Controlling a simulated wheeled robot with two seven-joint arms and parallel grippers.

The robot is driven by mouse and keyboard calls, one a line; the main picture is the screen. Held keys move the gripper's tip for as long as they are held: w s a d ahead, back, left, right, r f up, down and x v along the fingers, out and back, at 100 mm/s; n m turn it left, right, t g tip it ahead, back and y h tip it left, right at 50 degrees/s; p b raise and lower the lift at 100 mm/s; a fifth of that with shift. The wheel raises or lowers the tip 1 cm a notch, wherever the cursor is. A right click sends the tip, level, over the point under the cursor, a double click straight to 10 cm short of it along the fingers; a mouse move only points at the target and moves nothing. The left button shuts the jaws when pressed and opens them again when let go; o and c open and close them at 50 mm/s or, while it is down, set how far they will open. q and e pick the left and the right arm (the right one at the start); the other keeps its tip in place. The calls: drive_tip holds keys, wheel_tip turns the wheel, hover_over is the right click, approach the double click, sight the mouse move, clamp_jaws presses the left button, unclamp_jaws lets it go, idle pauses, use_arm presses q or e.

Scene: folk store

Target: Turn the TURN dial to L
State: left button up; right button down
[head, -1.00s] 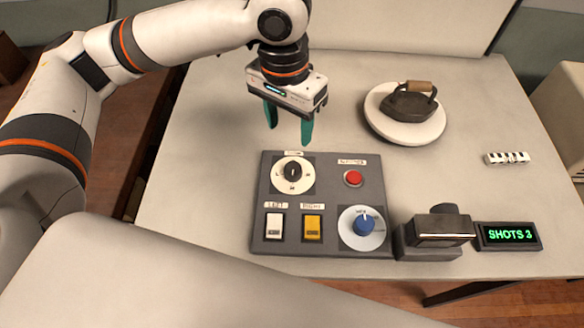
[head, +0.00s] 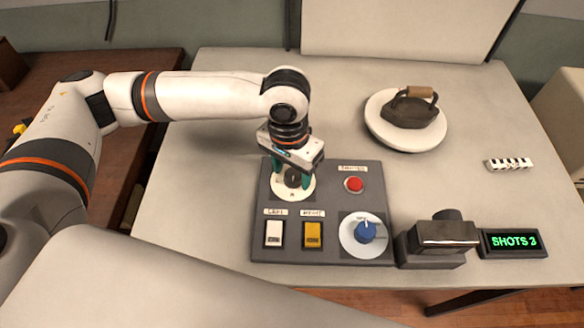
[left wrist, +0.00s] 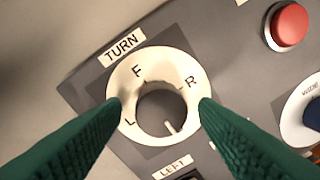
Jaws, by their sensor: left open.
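The TURN dial is a white ring (head: 292,195) marked F, R and L around a dark round knob (head: 293,181), at the upper left of a grey panel. In the left wrist view the dial's ring (left wrist: 155,57) and knob (left wrist: 160,108) show under the TURN label. A pale pointer line on the knob points down, away from L, F and R; the mark there is not readable. My left gripper (head: 291,178) is open above the dial, its green fingers (left wrist: 160,106) on either side of the knob. Contact cannot be told. My right gripper is not in view.
The grey panel (head: 330,200) also bears a red button (head: 354,185), a white switch (head: 274,234), an amber switch (head: 312,234) and a blue knob (head: 365,231). A dark device (head: 440,240), SHOTS display (head: 514,242) and iron (head: 410,108) on a white plate stand to the right.

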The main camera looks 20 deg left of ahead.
use_arm(q)
drive_tip(key=shift+c, duration=0.5)
drive_tip(key=c, duration=0.9)
drive_tip(key=shift+r+m+p, duration=0.2)
drive_tip(key=shift+m+p, duration=0.1)
drive_tip(key=shift+p, duration=0.4)
drive_tip(key=m+p, duration=1)
drive_tip(key=p, duration=0.2)
drive_tip(key=shift+r+p, duration=0.1)
drive_tip(key=shift+p, duration=0.3)
drive_tip(key=m+p, duration=0.2)
drive_tip(key=m, duration=0.1)
drive_tip(key=shift+w+y, duration=0.1)
drive_tip(key=shift+y, duration=0.2)
drive_tip(key=shift+d+f+m+p, duration=0.15)
drive_tip(key=shift+m+p, duration=0.4)
drive_tip(key=shift+m, duration=0.45)
drive_tip(key=shift+a+f+m+p, duration=0.1)
drive_tip(key=shift+m+p, duration=0.45)
drive_tip(key=shift+m, duration=0.45)
